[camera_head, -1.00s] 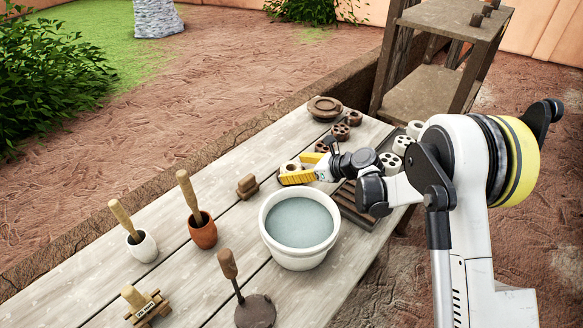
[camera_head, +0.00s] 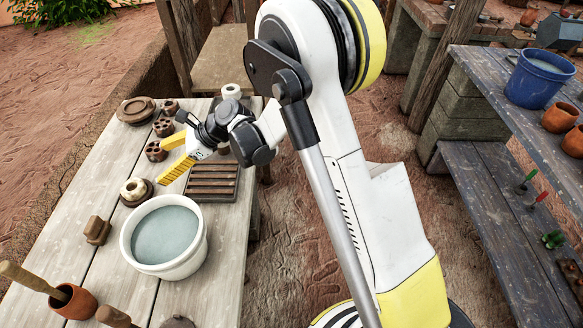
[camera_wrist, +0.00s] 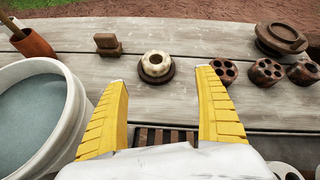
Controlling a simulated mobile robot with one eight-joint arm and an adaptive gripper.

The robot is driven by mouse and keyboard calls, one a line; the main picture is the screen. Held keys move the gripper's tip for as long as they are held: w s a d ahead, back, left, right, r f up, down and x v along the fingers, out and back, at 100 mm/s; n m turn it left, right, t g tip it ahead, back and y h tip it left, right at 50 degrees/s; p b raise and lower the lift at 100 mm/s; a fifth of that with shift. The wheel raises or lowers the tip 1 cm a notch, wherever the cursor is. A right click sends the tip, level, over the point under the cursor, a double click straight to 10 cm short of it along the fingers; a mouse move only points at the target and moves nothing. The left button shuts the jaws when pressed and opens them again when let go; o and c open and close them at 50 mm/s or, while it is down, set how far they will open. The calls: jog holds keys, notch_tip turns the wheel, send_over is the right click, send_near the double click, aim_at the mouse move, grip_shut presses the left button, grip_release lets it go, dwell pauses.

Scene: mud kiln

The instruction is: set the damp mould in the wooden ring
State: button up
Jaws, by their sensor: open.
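The cream, lobed mould (camera_head: 133,187) with a hole in its top sits upright in the dark wooden ring (camera_head: 145,199) on the table. In the wrist view the mould (camera_wrist: 155,63) looks centred, and the ring's dark rim (camera_wrist: 157,80) shows around its lower part. How deep it sits is hidden. My gripper (camera_head: 168,158) has yellow fingers, spread apart and empty. It is up and to the right of the mould in the head view, apart from it. In the wrist view the mould lies beyond the gap between the fingertips (camera_wrist: 160,75).
A slatted wooden rack (camera_head: 213,183) lies below my gripper. A white basin of water (camera_head: 165,236) stands close to the mould. Brown holed pieces (camera_head: 155,151) and a round dark lidded piece (camera_head: 137,110) stand farther back. A small wooden block (camera_head: 97,230) is at left.

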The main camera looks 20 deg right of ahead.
jog(key=s+d+r+n+t+h, duration=0.2)
jog(key=s+d+r+n+h, duration=0.3)
jog(key=s+d+r+n, duration=0.6)
jog(key=s+d+r+n+t+h, duration=0.1)
jog(key=s+d+n+h, duration=0.4)
jog(key=s+d, duration=1.1)
jog(key=d+n, duration=0.1)
jog(key=n, duration=0.2)
jog(key=shift+s+d+r+n+t+h, duration=0.25)
jog(key=shift+d+r+n+t+h, duration=0.05)
jog(key=shift+d+r+h, duration=0.1)
jog(key=shift+a, duration=0.15)
